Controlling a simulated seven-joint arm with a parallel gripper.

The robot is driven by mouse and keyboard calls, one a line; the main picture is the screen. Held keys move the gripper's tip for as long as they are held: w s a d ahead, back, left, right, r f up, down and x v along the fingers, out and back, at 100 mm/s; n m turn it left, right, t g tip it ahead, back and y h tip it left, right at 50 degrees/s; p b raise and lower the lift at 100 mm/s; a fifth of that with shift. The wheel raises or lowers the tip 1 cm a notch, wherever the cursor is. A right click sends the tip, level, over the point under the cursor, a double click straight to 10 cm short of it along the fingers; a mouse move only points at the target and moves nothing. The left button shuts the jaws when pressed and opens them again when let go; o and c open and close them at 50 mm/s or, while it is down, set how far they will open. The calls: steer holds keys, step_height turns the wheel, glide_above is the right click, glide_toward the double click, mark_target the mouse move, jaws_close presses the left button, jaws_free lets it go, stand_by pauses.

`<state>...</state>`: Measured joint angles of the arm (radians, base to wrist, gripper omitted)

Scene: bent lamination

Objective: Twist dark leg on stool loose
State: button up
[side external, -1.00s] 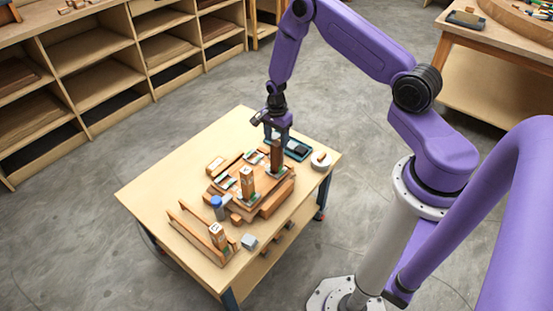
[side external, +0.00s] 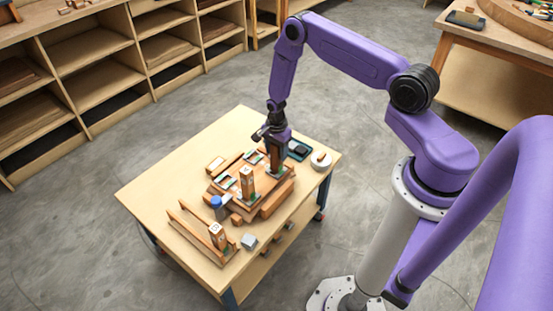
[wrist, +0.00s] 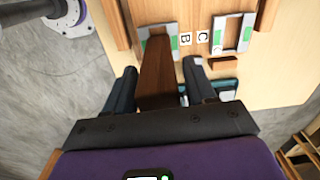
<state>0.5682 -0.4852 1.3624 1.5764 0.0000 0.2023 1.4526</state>
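The dark wooden leg (wrist: 158,65) stands upright in a green-edged socket beside the label B in the wrist view. In the side view the dark leg (side external: 276,160) is at the back right of the stepped wooden stool assembly (side external: 268,204), partly hidden by my gripper. My gripper (wrist: 161,70) is around the leg, one finger on each side. Narrow gaps show between the fingers and the leg, so it looks open. In the side view my gripper (side external: 274,150) is low over the leg's top. A lighter leg (side external: 247,182) stands upright nearer the assembly's middle.
An empty green-edged socket (wrist: 232,33) is beside the label C. Another light block (side external: 218,236) stands at the table's front near wooden rails. A blue-capped bottle (side external: 217,206), grey cube (side external: 249,241), white round item (side external: 321,160) and teal tray (side external: 305,153) surround the assembly. The table's left side is clear.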

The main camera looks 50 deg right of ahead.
steer(key=c, duration=0.8)
steer(key=shift+n, duration=1.8)
steer(key=shift+n, duration=1.8)
steer(key=shift+n, duration=1.8)
